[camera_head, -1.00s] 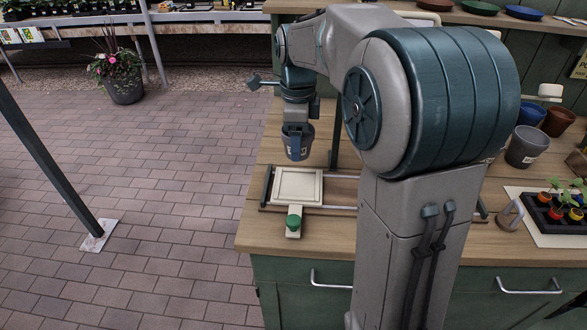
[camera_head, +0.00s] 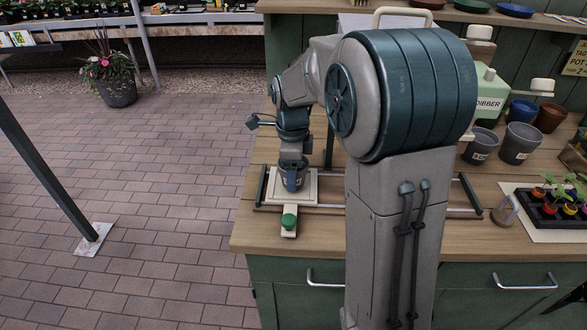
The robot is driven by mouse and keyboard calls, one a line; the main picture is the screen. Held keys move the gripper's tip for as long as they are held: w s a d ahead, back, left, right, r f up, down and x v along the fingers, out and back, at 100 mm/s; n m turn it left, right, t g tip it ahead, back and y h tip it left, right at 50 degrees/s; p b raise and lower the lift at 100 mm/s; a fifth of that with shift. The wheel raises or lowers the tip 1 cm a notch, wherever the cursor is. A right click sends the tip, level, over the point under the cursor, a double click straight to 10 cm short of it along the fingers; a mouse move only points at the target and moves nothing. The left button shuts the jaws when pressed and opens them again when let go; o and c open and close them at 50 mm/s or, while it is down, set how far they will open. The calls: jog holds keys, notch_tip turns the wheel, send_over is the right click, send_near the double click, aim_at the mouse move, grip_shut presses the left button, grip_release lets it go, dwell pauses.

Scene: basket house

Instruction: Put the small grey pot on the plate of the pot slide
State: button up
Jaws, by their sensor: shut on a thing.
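My gripper (camera_head: 293,178) points down over the left end of the bench and is shut on the small grey pot (camera_head: 300,184). The pot is upright and partly hidden by the gripper. It is over the cream plate (camera_head: 307,198) of the pot slide. I cannot tell whether its base touches the plate. The plate sits on the rails (camera_head: 443,210) at the slide's left end, with a green knob (camera_head: 289,220) on its front handle.
Other pots, a grey one (camera_head: 518,143) and a blue one (camera_head: 523,111), stand at the right back. A green box marked DIBBER (camera_head: 488,93) stands near them. A black seedling tray (camera_head: 552,208) lies at the right. My arm hides the bench middle.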

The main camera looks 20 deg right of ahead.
jog(key=o, duration=1)
jog(key=shift+f, duration=0.1)
jog(key=shift+c, duration=0.2)
notch_tip(320, 180, up, 12)
jog(key=p, duration=0.1)
jog(key=s+f+n+t, duration=0.1)
jog(key=s+f+n, duration=0.2)
jog(key=s+n, duration=0.7)
jog(key=s+f+n+t, duration=0.1)
jog(key=s+f+n, duration=0.3)
jog(key=s+n, duration=0.6)
jog(key=shift+s+n+t, duration=0.3)
jog(key=shift+n, duration=0.5)
jog(key=shift+f, duration=0.1)
